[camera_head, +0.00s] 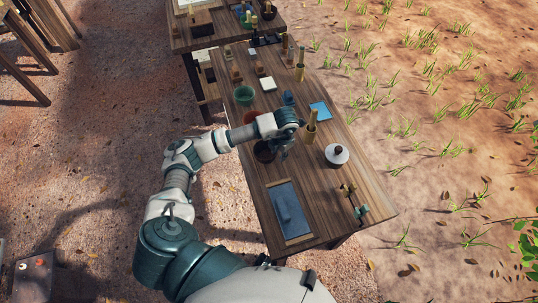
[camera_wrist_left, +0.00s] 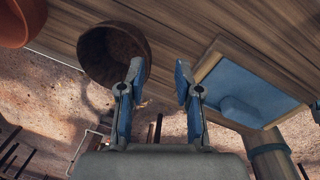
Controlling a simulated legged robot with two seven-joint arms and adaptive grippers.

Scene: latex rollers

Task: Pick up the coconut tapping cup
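The coconut tapping cup (camera_head: 264,152) is a dark brown round bowl on the wooden table, partly hidden by my left arm and gripper in the head view. In the left wrist view the cup (camera_wrist_left: 108,48) is upper left of centre, its dark hollow facing the camera. My left gripper (camera_head: 284,150) is above the table beside the cup. In the left wrist view the gripper (camera_wrist_left: 159,68) is open, with empty space between its fingers. The left finger overlaps the cup's right edge in the picture; I cannot tell whether they touch. My right gripper is not in view.
A reddish bowl (camera_head: 251,116) and a green bowl (camera_head: 244,95) stand farther along the table. A framed blue-grey tray (camera_head: 289,211) lies at the near end. A white round lidded pot (camera_head: 336,155) and an upright bamboo holder (camera_head: 311,130) stand to the right.

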